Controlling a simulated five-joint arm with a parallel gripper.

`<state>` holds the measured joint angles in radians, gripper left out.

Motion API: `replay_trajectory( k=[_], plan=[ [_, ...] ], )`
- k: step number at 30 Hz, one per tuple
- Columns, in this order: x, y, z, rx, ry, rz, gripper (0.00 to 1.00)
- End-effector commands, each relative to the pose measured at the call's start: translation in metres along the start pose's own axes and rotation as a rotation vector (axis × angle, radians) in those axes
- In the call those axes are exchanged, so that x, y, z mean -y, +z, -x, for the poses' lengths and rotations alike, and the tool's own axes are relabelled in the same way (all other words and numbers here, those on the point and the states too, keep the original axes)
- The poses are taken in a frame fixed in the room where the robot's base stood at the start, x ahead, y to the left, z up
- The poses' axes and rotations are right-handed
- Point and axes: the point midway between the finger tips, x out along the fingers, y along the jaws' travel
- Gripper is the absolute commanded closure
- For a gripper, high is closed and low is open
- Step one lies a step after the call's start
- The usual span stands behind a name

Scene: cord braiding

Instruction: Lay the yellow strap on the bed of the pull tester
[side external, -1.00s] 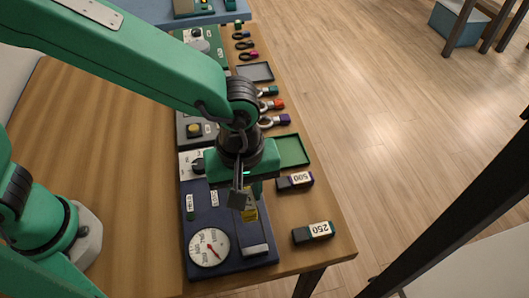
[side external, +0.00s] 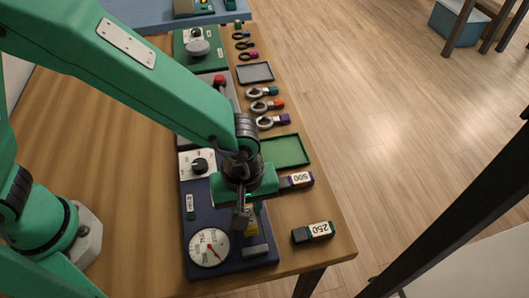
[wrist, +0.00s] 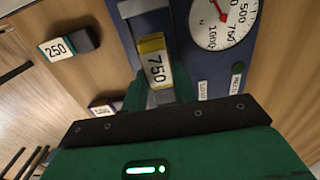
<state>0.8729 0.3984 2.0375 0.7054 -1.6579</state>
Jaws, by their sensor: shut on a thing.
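The yellow strap (wrist: 152,62), labelled 750, is between the fingers of my gripper (wrist: 160,88) in the wrist view. My gripper is shut on it. In the side view the strap (side external: 252,229) shows just below my gripper (side external: 245,217), over the blue pull tester (side external: 204,268). The tester's grey metal bed (side external: 256,250) shows beyond the strap, and the wrist view also shows it (wrist: 140,8) past the strap's far end. The strap lines up roughly with the bed. I cannot tell whether it touches the bed.
The tester's round dial (side external: 209,247) stands beside the bed. The strap marked 250 (side external: 313,232) and the purple-ended strap marked 500 (side external: 298,180) lie on the table to the right. A green tray (side external: 286,151), several ringed tools and other devices lie farther back.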

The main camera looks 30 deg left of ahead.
Motion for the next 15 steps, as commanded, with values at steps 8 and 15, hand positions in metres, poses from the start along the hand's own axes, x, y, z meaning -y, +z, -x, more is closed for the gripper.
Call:
replay_trajectory(
  k=[8, 15],
  plan=[
    [0.000, 0.000, -0.019, 0.000, 0.000, 0.000, 0.98],
    [0.000, 0.000, -0.019, 0.000, 0.000, 0.000, 0.98]
  ],
)
